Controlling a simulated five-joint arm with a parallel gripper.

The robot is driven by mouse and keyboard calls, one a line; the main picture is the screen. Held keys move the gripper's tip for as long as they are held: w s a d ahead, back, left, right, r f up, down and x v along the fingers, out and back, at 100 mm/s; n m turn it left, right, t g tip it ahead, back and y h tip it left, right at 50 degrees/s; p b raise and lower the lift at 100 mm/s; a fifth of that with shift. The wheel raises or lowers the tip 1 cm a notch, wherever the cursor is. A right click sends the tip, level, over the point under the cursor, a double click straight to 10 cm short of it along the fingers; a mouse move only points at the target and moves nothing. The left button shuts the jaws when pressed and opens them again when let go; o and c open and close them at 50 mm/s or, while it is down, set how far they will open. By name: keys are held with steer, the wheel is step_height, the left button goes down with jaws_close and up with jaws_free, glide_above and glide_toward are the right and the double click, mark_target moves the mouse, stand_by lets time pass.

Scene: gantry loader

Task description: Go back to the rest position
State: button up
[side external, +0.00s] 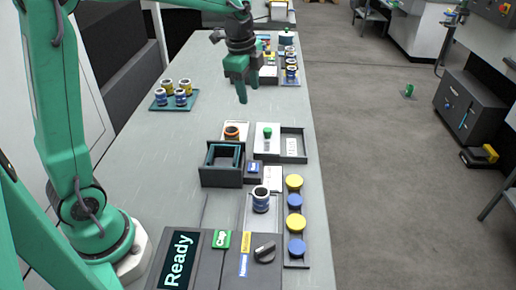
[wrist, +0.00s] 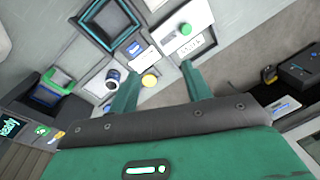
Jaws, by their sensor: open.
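My gripper (side external: 243,90) is at the end of my green arm, above the far half of the table (side external: 215,115). Its two green fingers point down and stand apart, with nothing between them. In the wrist view my gripper (wrist: 160,88) also shows open and empty, its fingers reaching over the view of the table below. No object touches the fingers in either view.
A teal tray (side external: 160,106) with several jars stands left of the gripper. A dark square fixture (side external: 220,176), a green-button box (side external: 267,141) and a blue-banded jar (side external: 260,200) stand nearer. Yellow and blue caps line a rack (side external: 304,260). A "Ready" display (side external: 180,262) is in front.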

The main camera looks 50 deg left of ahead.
steer(key=s+d+n+t, duration=0.2)
steer(key=s+n, duration=0.4)
steer(key=s, duration=0.5)
steer(key=s+d+r+n+t, duration=0.1)
steer(key=s+n, duration=0.6)
steer(key=s, duration=0.3)
steer(key=shift+s+d+r+n+t, duration=0.3)
steer(key=shift+s+d+t, duration=0.1)
stand_by(0.6)
